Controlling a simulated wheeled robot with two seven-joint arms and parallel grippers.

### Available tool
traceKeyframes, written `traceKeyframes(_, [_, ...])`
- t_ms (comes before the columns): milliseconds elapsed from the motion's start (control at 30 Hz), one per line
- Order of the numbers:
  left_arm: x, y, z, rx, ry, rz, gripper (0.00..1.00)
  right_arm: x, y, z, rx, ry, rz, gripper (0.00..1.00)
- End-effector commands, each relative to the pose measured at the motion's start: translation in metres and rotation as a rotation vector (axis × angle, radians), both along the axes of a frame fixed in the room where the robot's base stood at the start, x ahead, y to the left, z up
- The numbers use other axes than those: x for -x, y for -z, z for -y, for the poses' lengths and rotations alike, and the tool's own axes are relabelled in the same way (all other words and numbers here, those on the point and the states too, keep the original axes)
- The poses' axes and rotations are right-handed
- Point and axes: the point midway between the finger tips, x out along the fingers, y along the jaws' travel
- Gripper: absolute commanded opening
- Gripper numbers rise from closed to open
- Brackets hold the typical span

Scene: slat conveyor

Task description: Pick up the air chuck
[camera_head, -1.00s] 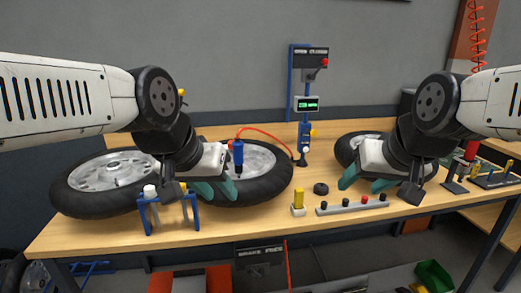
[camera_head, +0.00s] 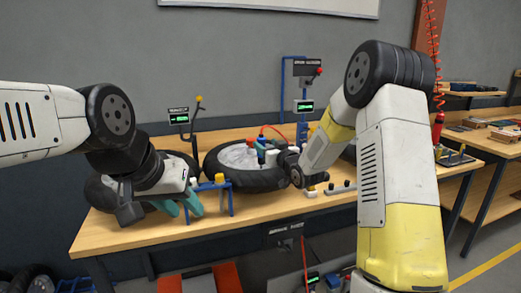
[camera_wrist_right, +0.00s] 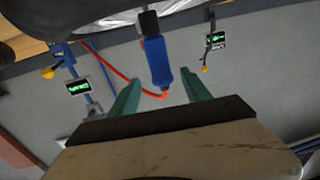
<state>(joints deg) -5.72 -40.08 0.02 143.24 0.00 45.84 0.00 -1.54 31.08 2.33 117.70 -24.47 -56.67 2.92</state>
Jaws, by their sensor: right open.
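The air chuck (camera_wrist_right: 157,62) has a blue grip and a dark upper end in the right wrist view. It points down into the gap between the fingers of my right gripper (camera_wrist_right: 160,90), which is open. I see no finger closed on it. In the head view my right gripper (camera_head: 268,154) is over the middle wheel, and its wrist hides part of the area around the chuck. My left gripper (camera_head: 181,206) is open and empty at the left of the bench, beside a blue stand (camera_head: 230,200).
A red hose (camera_wrist_right: 112,66) curves behind the chuck. The middle wheel (camera_head: 222,176) lies flat on the wooden bench (camera_head: 150,232). Another wheel lies behind my left gripper. A blue post with a green display (camera_head: 304,106) stands behind the bench. Bare bench shows along the front edge.

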Motion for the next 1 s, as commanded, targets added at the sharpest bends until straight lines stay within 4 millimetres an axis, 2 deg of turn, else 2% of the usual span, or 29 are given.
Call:
traceKeyframes(500, [0.0,0.0,0.0,0.0,0.0,0.0,0.36,-0.059,0.003,-0.03,-0.002,-0.003,0.002,0.56])
traceKeyframes(600, [0.0,0.0,0.0,0.0,0.0,0.0,0.36,-0.066,0.003,-0.033,-0.002,-0.002,0.004,0.56])
traceKeyframes(833, [0.0,0.0,0.0,0.0,0.0,0.0,0.36,-0.067,0.003,-0.033,-0.002,-0.002,0.002,0.56])
traceKeyframes(867, [0.0,0.0,0.0,0.0,0.0,0.0,0.36,-0.067,0.003,-0.033,-0.002,-0.002,0.002,0.53])
traceKeyframes(1000, [0.0,0.0,0.0,0.0,0.0,0.0,0.36,-0.067,0.003,-0.033,-0.001,-0.002,0.003,0.25])
